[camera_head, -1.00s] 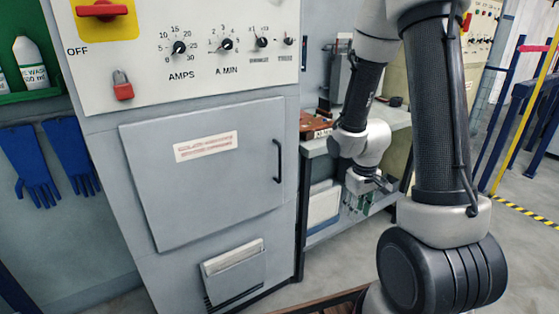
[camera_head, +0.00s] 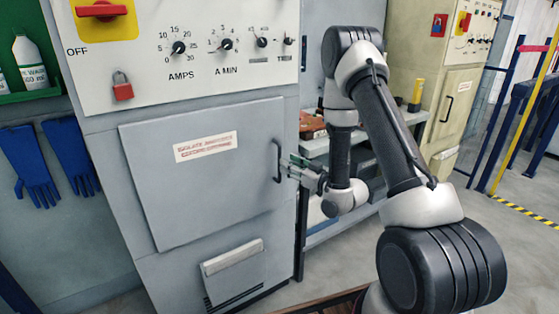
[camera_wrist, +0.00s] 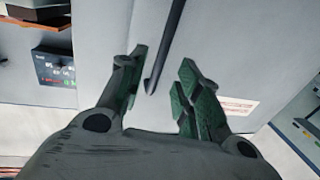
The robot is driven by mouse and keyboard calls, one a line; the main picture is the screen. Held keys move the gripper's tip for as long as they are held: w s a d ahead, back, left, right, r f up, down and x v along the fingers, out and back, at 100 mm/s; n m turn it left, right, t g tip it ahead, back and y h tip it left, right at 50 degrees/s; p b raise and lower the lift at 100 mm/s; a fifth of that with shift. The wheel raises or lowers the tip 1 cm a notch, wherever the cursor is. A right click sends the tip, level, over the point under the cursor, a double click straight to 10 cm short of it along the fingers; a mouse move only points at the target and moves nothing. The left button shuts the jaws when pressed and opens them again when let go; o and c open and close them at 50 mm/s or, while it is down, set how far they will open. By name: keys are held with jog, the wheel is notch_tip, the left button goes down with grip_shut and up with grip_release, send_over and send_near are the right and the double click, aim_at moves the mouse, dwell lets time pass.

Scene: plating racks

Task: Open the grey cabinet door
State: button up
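The grey cabinet door (camera_head: 205,185) is shut in the head view, with a red-lettered label on it. Its dark bar handle (camera_head: 278,160) stands upright near the door's right edge. My gripper (camera_head: 288,168) is at the handle's right side, near its lower part. In the wrist view my gripper (camera_wrist: 163,95) is open, with green pads on both fingers. The handle (camera_wrist: 166,50) shows there between and beyond the fingertips, closer to the left finger. Neither finger visibly grips it.
A red padlock (camera_head: 122,86) hangs on the control panel (camera_head: 200,30) above the door. A document holder (camera_head: 232,262) is below it. A shelf bench (camera_head: 318,146) stands right of the cabinet, behind my arm. A beige cabinet (camera_head: 455,105) stands further back.

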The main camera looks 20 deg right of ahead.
jog(key=x, duration=0.6)
grip_shut()
